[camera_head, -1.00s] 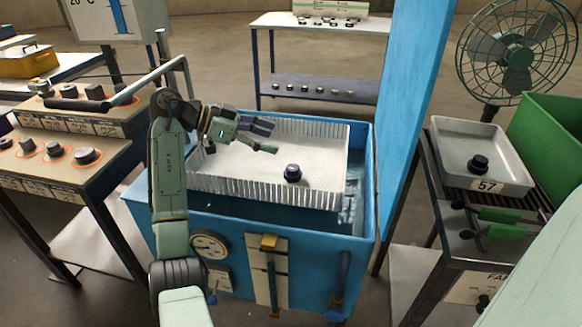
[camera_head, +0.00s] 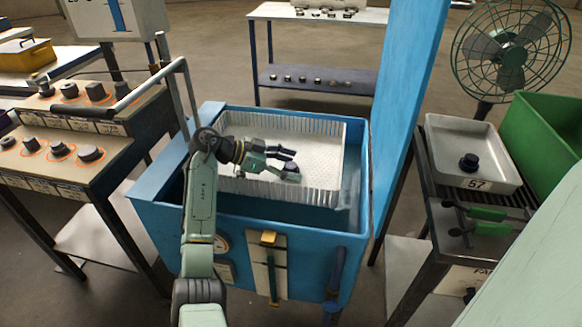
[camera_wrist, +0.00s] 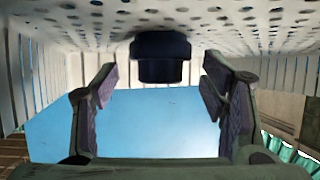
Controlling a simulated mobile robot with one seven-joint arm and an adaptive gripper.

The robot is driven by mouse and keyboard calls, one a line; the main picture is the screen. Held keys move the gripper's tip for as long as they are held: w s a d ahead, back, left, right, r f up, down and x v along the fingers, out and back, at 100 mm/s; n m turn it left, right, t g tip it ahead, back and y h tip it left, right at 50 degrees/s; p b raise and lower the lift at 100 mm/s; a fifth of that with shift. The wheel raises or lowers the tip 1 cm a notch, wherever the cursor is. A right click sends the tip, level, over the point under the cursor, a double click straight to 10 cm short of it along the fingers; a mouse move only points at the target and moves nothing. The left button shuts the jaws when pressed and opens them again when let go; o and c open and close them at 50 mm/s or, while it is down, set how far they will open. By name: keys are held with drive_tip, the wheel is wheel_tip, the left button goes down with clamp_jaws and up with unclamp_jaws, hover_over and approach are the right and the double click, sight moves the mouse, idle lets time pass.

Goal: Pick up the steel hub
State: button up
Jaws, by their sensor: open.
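A dark steel hub (camera_wrist: 160,58) shows in the wrist view against the perforated white floor of the basket. It lies centred ahead of the gap between my fingers, with space on both sides. In the head view a dark shape at my fingertips (camera_head: 291,166) seems to be this hub, partly hidden by the lower finger. My gripper (camera_head: 284,163) is low inside the white basket (camera_head: 325,172) and its fingers are spread. The open fingers (camera_wrist: 159,85) also show in the wrist view, with nothing gripped.
The basket sits in a blue tank (camera_head: 160,215) with a tall blue panel (camera_head: 408,90) at its right. A tray (camera_head: 445,140) marked 57 holds another dark hub (camera_head: 469,162).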

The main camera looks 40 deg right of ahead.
drive_tip(key=shift+s+d+f, duration=0.1)
drive_tip(key=shift+d+f, duration=0.05)
drive_tip(key=shift+d, duration=0.05)
clamp_jaws()
idle(0.8)
